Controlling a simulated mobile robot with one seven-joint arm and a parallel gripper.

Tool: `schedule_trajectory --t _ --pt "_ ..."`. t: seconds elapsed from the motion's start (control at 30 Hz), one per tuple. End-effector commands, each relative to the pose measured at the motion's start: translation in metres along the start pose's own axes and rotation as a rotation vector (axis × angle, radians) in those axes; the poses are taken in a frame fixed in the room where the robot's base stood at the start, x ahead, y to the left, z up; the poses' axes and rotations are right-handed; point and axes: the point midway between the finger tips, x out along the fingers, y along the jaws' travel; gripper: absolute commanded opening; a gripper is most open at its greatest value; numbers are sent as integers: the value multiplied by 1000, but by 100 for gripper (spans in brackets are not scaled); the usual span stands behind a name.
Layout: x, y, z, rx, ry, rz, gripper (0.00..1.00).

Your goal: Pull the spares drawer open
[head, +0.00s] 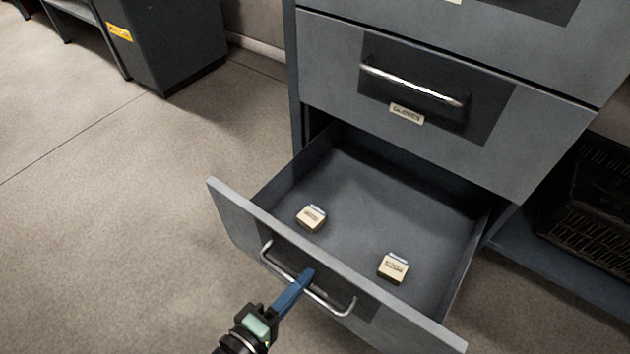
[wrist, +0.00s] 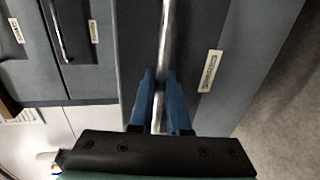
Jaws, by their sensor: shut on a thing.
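The bottom drawer (head: 370,185) of the grey cabinet stands well open, with its front panel (head: 235,208) pulled out from the cabinet. Two small tan boxes lie inside, one at the left (head: 311,218) and one at the right (head: 393,268). My gripper (head: 305,277) is shut on the drawer's metal handle (head: 340,308). In the wrist view the blue fingers of my gripper (wrist: 160,88) stand on both sides of the handle bar (wrist: 166,40). The drawer's label (wrist: 210,71) shows beside it but is too blurred to read. The fingers partly cover the handle in the head view.
A closed drawer (head: 550,135) with its own handle (head: 412,85) is above the open one. A dark slatted crate (head: 595,195) sits at the right on a low shelf. A dark grey unit (head: 165,45) stands at the upper left. The floor at the left is clear.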

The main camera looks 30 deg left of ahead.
Motion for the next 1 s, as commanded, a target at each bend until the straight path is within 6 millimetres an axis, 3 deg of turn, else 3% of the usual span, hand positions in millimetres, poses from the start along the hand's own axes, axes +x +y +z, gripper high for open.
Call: schedule_trajectory --t 0.2,0.57,0.6,0.67,1.0 --pt "-12 -2 0 0 2 1 0" --pt "-14 -2 0 0 1 1 0" --pt "-13 -2 0 0 1 1 16" --pt "-13 -2 0 0 1 1 27" --pt "-16 -2 0 -1 1 0 27"
